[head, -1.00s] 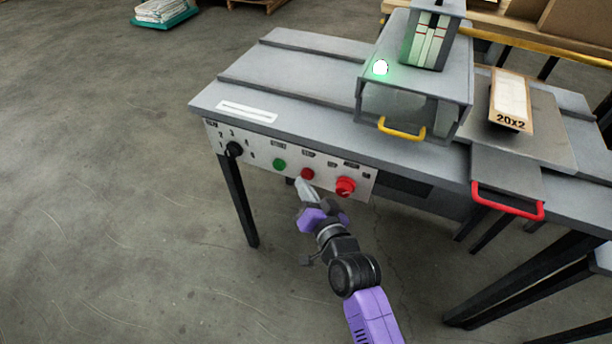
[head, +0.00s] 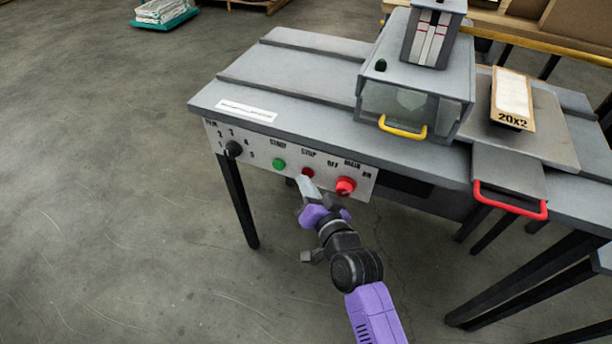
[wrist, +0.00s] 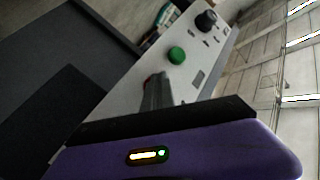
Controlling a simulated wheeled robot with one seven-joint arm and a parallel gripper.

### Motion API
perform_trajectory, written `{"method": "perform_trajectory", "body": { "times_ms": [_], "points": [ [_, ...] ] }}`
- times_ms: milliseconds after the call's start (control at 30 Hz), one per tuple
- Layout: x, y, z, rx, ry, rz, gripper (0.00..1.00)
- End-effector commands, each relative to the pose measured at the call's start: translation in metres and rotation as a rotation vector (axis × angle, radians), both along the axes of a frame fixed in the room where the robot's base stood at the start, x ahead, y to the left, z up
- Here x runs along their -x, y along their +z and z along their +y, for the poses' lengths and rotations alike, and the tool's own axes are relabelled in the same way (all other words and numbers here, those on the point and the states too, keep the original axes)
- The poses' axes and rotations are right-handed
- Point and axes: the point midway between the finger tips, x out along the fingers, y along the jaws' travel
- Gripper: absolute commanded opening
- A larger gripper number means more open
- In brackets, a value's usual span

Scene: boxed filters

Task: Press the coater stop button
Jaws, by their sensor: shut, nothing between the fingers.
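The red stop button (head: 307,173) sits on the white control panel (head: 262,162) under the label STOP, between the green start button (head: 279,164) and the large red main switch (head: 345,186). My gripper (head: 303,182) is shut and empty, its tips at the stop button and covering its lower left part. In the wrist view my gripper (wrist: 156,90) reaches the panel, with the stop button (wrist: 148,80) mostly hidden behind it. The green button also shows there (wrist: 177,55). The tips look in contact with the button, but its depth of travel cannot be seen.
A black selector knob (head: 234,149) is at the panel's left. The coater housing (head: 410,85) with a yellow handle stands on the grey bench (head: 300,75); its indicator lamp (head: 380,65) is dark. A box marked 20X2 (head: 512,100) lies at right.

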Motion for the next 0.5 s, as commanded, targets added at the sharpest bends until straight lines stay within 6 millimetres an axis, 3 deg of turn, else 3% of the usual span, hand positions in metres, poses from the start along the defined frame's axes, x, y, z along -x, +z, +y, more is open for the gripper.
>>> {"method": "perform_trajectory", "body": {
  "times_ms": [500],
  "points": [
    [0.0057,0.0023,0.001,0.0,-0.002,-0.001,0.0]
  ]
}}
